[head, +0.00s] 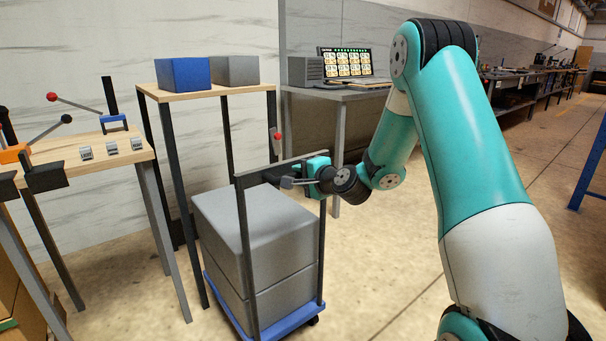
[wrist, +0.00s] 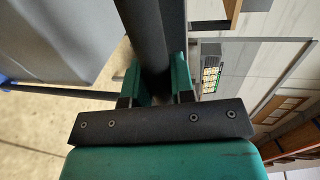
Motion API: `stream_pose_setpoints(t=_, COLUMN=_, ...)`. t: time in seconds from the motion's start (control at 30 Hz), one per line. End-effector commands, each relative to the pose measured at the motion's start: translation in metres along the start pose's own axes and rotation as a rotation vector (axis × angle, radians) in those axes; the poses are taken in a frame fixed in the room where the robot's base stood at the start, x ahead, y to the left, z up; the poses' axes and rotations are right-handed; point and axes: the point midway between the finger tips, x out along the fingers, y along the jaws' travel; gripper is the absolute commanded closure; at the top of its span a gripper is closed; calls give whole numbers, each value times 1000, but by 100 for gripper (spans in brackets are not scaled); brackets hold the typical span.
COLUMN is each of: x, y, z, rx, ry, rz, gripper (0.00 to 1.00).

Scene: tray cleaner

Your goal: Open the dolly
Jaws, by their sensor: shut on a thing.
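The dolly has a blue base (head: 292,319) on casters and an upright dark handle frame (head: 247,262). Two large grey boxes (head: 250,228) are stacked on it, behind the frame. My gripper (head: 290,178) is at the top bar of the handle frame, coming from the right. In the wrist view, a dark bar (wrist: 143,35) of the handle passes between the green fingers of my gripper (wrist: 157,85), which are shut on it. A grey box (wrist: 60,38) also shows there at upper left. The exact finger contact is partly hidden in the head view.
A wooden-topped stand (head: 210,92) behind the dolly carries a blue box (head: 183,74) and a grey box (head: 236,70). A workbench with levers (head: 80,158) stands at left. A desk (head: 335,95) with a screen (head: 345,63) is behind. Open floor (head: 385,280) lies right of the dolly.

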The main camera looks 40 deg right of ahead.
Motion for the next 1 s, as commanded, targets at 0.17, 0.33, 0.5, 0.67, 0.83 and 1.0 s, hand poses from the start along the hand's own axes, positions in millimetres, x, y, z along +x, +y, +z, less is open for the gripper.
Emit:
stream_pose_setpoints(t=0.17, x=0, y=0, z=-4, rx=-4, ry=11, rz=-2, gripper=100)
stream_pose_setpoints(t=0.33, x=-1, y=0, z=-5, rx=-4, ry=11, rz=-1, gripper=100)
stream_pose_setpoints(t=0.5, x=-1, y=0, z=-5, rx=-3, ry=10, rz=-1, gripper=52)
stream_pose_setpoints(t=0.67, x=-1, y=0, z=-4, rx=-2, ry=7, rz=-1, gripper=52)
stream_pose_setpoints(t=0.83, x=-5, y=0, z=-4, rx=-2, ry=7, rz=0, gripper=52)
stream_pose_setpoints(t=1.0, x=-30, y=1, z=-5, rx=2, ry=10, rz=1, gripper=52)
